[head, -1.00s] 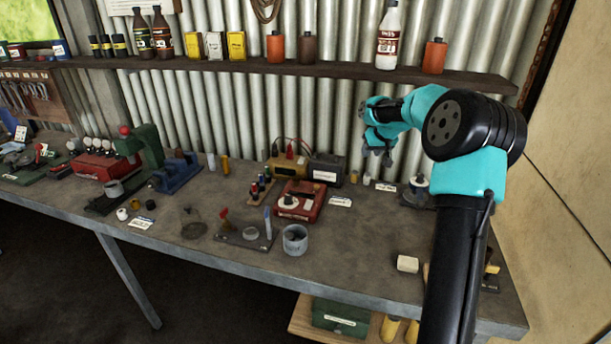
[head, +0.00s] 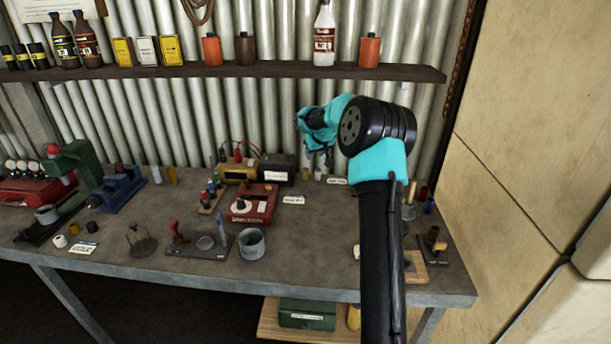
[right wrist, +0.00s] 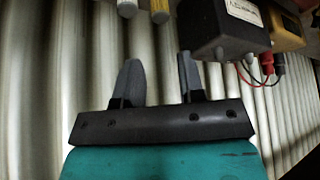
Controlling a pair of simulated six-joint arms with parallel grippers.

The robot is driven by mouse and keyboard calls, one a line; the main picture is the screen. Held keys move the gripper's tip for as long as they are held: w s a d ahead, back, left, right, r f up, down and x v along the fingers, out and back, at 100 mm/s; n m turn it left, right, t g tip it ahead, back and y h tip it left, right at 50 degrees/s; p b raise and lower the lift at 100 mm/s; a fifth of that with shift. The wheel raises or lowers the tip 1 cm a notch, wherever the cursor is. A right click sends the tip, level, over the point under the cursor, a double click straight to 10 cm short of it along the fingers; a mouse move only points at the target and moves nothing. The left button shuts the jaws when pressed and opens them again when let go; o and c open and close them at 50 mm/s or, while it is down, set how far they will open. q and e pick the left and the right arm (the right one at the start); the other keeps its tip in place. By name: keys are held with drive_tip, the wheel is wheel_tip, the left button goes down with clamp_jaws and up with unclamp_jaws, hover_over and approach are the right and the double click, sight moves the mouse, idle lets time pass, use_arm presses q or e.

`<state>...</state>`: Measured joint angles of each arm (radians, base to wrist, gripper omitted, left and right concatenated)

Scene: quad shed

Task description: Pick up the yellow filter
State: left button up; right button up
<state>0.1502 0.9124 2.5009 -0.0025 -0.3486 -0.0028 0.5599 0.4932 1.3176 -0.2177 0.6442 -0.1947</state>
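A small yellow cylinder (head: 305,174), which looks like the yellow filter, stands at the back of the workbench, just right of a black box. It also shows at the top of the right wrist view (right wrist: 159,9), beside a white cylinder (right wrist: 127,7). My right gripper (head: 319,159) is above and slightly right of it in the head view, with its fingers pointing down. In the right wrist view the two fingers of my right gripper (right wrist: 158,78) are apart with nothing between them. My left gripper is not in view.
The black box (head: 277,167) and a yellow box with cables (head: 241,168) stand left of the yellow cylinder. The corrugated wall (head: 225,120) is close behind. A red device (head: 252,206) and a white label card (head: 293,200) are in front. A shelf with bottles (head: 230,69) runs above.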

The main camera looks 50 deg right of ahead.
approach(306, 169)
drive_tip(key=x, duration=0.3)
drive_tip(key=shift+d+f, duration=0.1)
drive_tip(key=shift+f, duration=0.15)
drive_tip(key=shift+x, duration=2.6)
drive_tip(key=shift+w+r, duration=0.1)
drive_tip(key=shift+w, duration=0.05)
drive_tip(key=shift+c, duration=0.5)
drive_tip(key=c, duration=0.5)
